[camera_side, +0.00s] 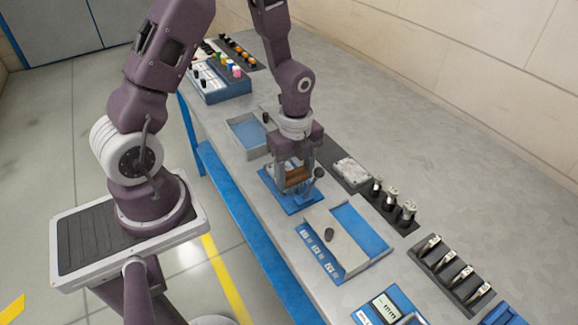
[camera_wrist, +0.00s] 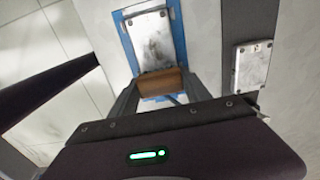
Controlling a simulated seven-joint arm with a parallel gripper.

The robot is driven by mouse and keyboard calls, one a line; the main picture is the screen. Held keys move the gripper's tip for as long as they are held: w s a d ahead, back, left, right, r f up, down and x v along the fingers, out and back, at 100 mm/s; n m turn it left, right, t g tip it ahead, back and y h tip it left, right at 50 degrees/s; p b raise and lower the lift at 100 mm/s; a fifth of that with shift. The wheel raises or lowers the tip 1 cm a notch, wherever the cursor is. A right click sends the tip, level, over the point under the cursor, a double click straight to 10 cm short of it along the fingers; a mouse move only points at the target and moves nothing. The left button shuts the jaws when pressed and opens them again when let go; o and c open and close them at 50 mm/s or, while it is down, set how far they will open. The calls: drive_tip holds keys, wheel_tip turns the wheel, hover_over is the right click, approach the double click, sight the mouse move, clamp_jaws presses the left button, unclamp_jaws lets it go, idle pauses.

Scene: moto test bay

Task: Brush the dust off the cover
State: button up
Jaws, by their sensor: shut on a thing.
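My gripper (camera_side: 294,182) is shut on a brown wooden block-shaped brush (camera_side: 296,173), held between its two fingers over a blue base (camera_side: 305,207) on the bench. In the wrist view the brush (camera_wrist: 162,84) sits at the near end of the metal cover (camera_wrist: 152,40). The cover has grey dust smudges over its middle and lies on the blue base (camera_wrist: 122,35). The brush's bristles are hidden, so I cannot tell whether they touch the cover. In the side view the fingers mostly hide the cover.
A second metal plate (camera_side: 352,170) lies on a dark strip to the right; it also shows in the wrist view (camera_wrist: 252,67). A blue tray with a grey sliding lid (camera_side: 335,240) stands in front. Knob panels (camera_side: 218,80) stand behind.

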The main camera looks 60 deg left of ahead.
drive_tip(key=shift+a, duration=3.85)
drive_tip(key=shift+w+d, duration=0.15)
drive_tip(key=shift+d, duration=3.65)
drive_tip(key=shift+a, duration=3.7)
wheel_tip(320, 180, up, 8)
